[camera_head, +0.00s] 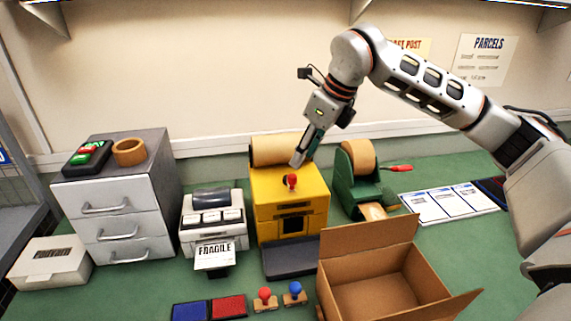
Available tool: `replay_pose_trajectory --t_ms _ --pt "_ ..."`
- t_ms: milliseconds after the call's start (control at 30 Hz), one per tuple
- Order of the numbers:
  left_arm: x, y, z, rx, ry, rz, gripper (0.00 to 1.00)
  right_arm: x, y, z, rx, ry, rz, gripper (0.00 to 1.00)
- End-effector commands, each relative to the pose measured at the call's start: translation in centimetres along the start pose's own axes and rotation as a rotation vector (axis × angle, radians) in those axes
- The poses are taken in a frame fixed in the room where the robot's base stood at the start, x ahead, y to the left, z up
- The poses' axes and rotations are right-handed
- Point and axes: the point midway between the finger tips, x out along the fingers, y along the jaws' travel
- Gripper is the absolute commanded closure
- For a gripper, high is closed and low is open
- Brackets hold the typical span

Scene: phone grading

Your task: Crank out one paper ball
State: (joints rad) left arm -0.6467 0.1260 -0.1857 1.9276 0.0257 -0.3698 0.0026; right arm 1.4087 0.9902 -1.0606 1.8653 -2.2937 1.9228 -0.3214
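A yellow machine (264,198) stands in the middle of the green table, with a brown paper roll (272,151) at its top back. A red knob (292,180) stands on its top face. The front has a dark opening (293,225), and a dark grey tray (290,262) lies before it. No paper ball shows in the tray. My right gripper (300,157) points down just above and behind the red knob; whether it touches the knob, and how far its fingers are apart, I cannot tell. My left gripper is out of view.
A label printer (211,238) and a drawer cabinet (110,228) stand to the left. A green tape dispenser (353,186) stands close on the right. An open cardboard box (372,242), ink pads (228,307) and stamps (265,298) are in front.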

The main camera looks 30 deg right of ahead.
Motion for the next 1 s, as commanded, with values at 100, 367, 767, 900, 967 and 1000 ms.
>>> replay_pose_trajectory --t_ms 100,367,767,900,967,1000 --pt "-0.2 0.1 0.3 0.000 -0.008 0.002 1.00 1.3 0.1 -0.1 0.001 0.003 0.003 0.66" --pt "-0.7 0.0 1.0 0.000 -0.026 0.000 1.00 5.2 0.1 -0.1 0.000 0.004 0.004 0.66" --pt "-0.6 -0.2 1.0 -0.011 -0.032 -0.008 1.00 7.6 0.0 0.0 0.000 0.000 0.001 0.66" --pt "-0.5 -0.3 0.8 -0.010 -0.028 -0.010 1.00 7.6 0.0 0.0 0.000 0.000 0.001 0.66" --pt "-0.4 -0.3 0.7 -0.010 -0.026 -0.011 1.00 7.6 0.0 0.0 0.000 0.000 0.001 0.82" --pt "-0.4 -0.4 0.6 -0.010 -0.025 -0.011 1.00 7.6 0.0 0.0 0.000 0.000 0.001 0.92"
